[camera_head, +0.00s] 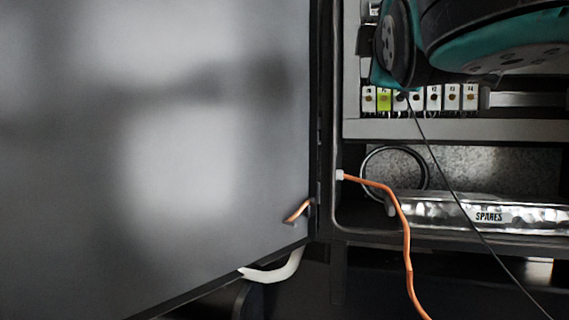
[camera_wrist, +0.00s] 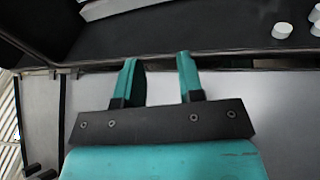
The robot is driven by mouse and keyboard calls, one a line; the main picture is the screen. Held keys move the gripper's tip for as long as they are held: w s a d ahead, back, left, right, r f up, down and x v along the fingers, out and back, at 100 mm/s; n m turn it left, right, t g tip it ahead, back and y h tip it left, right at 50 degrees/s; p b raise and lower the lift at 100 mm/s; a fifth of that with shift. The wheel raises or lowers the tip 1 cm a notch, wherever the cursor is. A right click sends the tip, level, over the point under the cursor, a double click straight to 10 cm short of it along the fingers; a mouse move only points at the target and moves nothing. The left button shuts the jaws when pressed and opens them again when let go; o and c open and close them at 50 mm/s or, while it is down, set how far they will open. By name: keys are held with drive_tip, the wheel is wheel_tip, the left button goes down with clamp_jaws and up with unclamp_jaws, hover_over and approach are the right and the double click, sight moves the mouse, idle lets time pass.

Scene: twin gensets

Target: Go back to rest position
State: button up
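My gripper shows in the wrist view (camera_wrist: 158,75) with its two teal fingers spread apart. Nothing is between the fingers. Beyond the fingertips is a dark ledge or panel edge, and a pale grey surface lies behind and under the fingers. In the head view my teal and black arm fills the upper right, in front of the open cabinet. The fingers cannot be made out in that view.
A grey cabinet door (camera_head: 160,140) stands open at left. Inside the cabinet are a row of terminal blocks (camera_head: 433,97), one yellow-green, and a silver tray labelled SPARES (camera_head: 540,216). An orange cable (camera_head: 406,240) and a thin black cable (camera_head: 450,180) hang across the front.

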wheel_tip(320, 180, down, 12)
drive_tip(key=m+g+y+p, duration=0.3)
drive_tip(key=g+y+p, duration=0.3)
drive_tip(key=g+p, duration=0.45)
drive_tip(key=s+d+f+m+g+y+p, duration=0.1)
drive_tip(key=s+f+m+g+p, duration=0.3)
drive_tip(key=s, duration=0.6)
drive_tip(key=s+f+m+g+y+p, duration=0.1)
drive_tip(key=s+f+g+p, duration=0.1)
drive_tip(key=s+g+p, duration=0.6)
wheel_tip(320, 180, up, 37)
drive_tip(key=s+t+p, duration=0.1)
drive_tip(key=t+p, duration=0.1)
drive_tip(key=p, duration=3.1)
drive_tip(key=shift+s+p, duration=0.35)
drive_tip(key=shift+p, duration=0.05)
